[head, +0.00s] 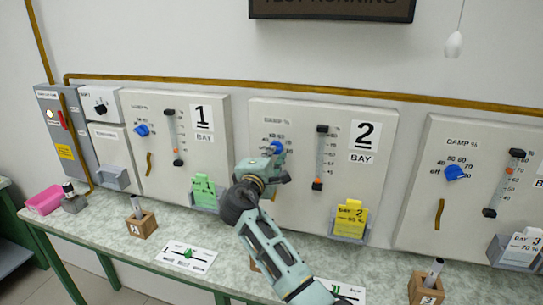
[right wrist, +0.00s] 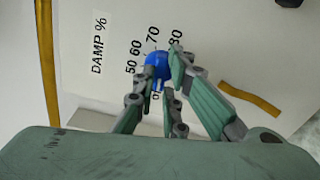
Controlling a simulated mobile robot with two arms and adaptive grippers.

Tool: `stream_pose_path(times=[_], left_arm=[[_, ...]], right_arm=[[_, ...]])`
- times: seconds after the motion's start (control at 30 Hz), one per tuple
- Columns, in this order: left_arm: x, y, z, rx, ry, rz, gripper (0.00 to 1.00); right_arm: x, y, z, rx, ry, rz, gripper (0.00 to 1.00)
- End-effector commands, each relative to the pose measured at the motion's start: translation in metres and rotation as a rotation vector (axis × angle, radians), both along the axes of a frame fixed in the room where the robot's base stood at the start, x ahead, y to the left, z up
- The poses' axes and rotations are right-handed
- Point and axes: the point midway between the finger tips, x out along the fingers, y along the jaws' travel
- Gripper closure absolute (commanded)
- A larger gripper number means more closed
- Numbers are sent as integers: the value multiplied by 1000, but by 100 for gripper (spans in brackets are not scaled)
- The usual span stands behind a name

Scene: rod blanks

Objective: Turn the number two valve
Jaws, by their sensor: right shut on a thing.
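The bay 2 panel (head: 258,125) stands on the bench against the wall, marked with a large 2. Its blue valve knob (head: 277,147) sits at the panel's left, under a DAMP % scale. My right gripper (head: 272,160) reaches up to this knob and is shut on it. In the right wrist view the fingers (right wrist: 163,84) are on either side of the blue knob (right wrist: 157,64), whose scale reads 50, 60, 70, 80. The fingers hide part of the knob and scale. My left gripper is not in view.
A slider (head: 319,155) and a yellow Bay 2 card (head: 349,218) are on the same panel's right side. The bay 1 panel (head: 190,105) stands to the left, and another panel with a blue knob (head: 455,173) to the right. Wooden blocks (head: 141,226) holding rods stand on the bench.

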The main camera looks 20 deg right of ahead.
Motion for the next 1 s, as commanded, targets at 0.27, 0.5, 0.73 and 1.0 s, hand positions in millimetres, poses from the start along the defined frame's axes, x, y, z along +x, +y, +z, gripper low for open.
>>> stream_pose_path(times=[0.27,0.5,0.73,1.0], left_arm=[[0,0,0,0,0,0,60],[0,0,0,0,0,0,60],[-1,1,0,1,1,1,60],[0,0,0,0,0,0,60]], right_arm=[[0,0,2,-2,-2,2,70],[0,0,1,-1,-1,0,70],[-13,11,0,1,-1,3,70],[-60,43,-1,2,0,4,70]])
